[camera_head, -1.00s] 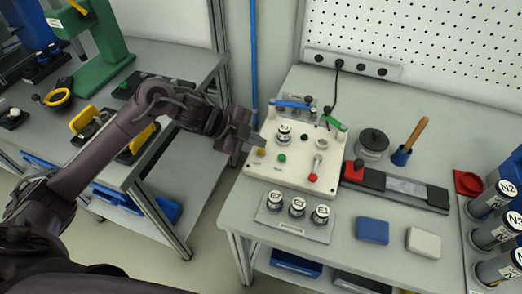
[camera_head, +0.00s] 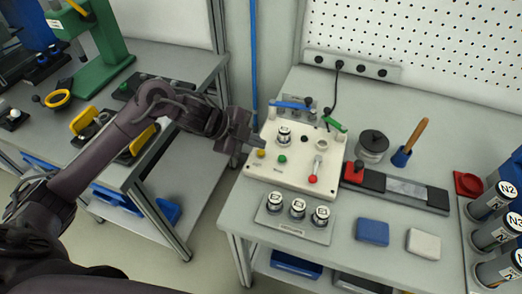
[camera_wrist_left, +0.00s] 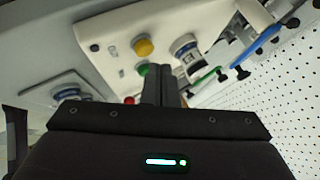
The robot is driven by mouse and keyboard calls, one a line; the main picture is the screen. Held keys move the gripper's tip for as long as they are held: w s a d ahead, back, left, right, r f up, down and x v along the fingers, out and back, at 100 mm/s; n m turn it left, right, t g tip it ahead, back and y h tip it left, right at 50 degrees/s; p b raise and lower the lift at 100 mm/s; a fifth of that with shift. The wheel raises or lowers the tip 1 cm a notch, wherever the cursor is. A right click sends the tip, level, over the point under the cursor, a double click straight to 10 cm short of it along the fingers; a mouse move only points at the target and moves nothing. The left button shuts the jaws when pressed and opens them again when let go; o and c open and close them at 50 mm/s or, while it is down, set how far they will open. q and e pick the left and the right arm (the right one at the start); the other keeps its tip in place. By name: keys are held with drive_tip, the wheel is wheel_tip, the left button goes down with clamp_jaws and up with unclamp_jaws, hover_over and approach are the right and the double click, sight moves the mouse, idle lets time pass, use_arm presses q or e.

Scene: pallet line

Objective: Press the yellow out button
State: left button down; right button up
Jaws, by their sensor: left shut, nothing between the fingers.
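The yellow button (camera_head: 262,153) sits at the left of the front part of a cream control box (camera_head: 262,172), with a green button (camera_head: 282,159) to its right. My left gripper (camera_head: 257,146) is shut and empty, pointing at the box from the left, with its tips close to the yellow button in the head view. In the left wrist view the yellow button (camera_wrist_left: 143,47) shows ahead of the shut fingers (camera_wrist_left: 162,78), and a gap shows between them. The green button (camera_wrist_left: 143,69) is partly behind the fingertips. My right gripper is not in view.
The box also bears a red-knobbed lever (camera_head: 313,177), a labelled cylinder (camera_head: 284,135) and blue and green clamp handles. A tray with three labelled cylinders (camera_head: 290,229) lies in front. Blue (camera_head: 372,231) and white (camera_head: 423,243) blocks lie to the right.

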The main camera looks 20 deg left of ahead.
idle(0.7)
use_arm(q)
drive_tip(key=shift+f, duration=0.15)
drive_tip(key=shift+f, duration=0.3)
drive_tip(key=shift+f+b, duration=0.5)
drive_tip(key=shift+f, duration=0.1)
idle(0.5)
drive_tip(key=shift+r, duration=0.1)
drive_tip(key=shift+r+p, duration=0.9)
drive_tip(key=shift+p, duration=0.05)
wheel_tip(320, 180, up, 5)
drive_tip(key=p, duration=0.4)
drive_tip(key=shift+p, duration=0.4)
